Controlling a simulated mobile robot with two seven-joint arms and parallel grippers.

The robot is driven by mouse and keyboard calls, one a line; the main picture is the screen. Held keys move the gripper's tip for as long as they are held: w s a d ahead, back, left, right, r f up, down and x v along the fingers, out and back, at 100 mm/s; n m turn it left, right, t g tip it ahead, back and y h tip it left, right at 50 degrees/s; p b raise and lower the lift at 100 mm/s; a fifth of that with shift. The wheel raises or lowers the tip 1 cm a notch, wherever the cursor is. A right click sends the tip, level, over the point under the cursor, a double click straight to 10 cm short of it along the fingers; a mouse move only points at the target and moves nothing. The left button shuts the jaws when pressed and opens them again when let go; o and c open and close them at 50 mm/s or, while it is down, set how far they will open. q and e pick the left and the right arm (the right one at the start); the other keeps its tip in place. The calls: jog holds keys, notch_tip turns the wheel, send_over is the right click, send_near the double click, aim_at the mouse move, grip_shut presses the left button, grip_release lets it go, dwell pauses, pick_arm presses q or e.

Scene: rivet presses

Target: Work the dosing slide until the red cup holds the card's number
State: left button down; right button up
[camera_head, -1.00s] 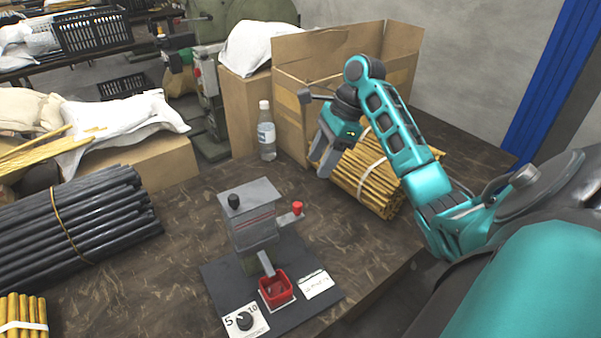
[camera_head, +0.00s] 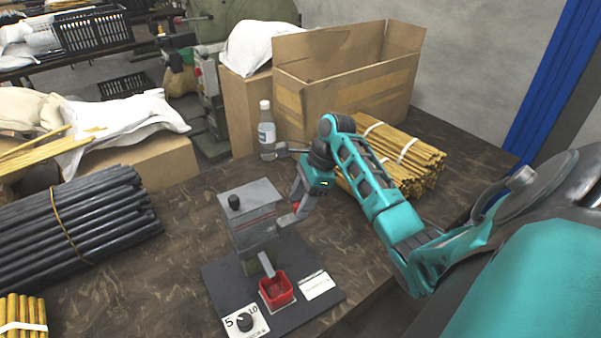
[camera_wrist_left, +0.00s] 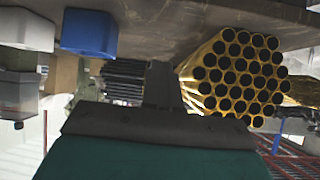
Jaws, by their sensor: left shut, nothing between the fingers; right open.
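The grey dosing box (camera_head: 250,215) with a black knob on top stands on a dark base plate (camera_head: 222,287). Its slide sticks out on the right; its red knob (camera_head: 296,207) is mostly hidden by my right gripper (camera_head: 290,216), which is open around or beside it; I cannot tell which. The red cup (camera_head: 277,291) sits under the chute; its contents are too small to tell. A small white card (camera_head: 317,285) lies right of the cup, its writing unreadable. A dial plate (camera_head: 246,321) marked 5 and 10 is in front. My left gripper (camera_wrist_left: 163,85) is shut and empty in the left wrist view.
A water bottle (camera_head: 266,131) and an open cardboard box (camera_head: 345,90) stand behind. Bundles of brass tubes (camera_head: 405,160) lie beyond my right arm. Black rods (camera_head: 70,225) fill the left of the table. The tabletop (camera_head: 170,265) between rods and base plate is clear.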

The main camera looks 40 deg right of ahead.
jog(key=shift+a+f, duration=0.1)
jog(key=shift+f, duration=0.25)
jog(key=shift+c, duration=0.4)
grip_shut()
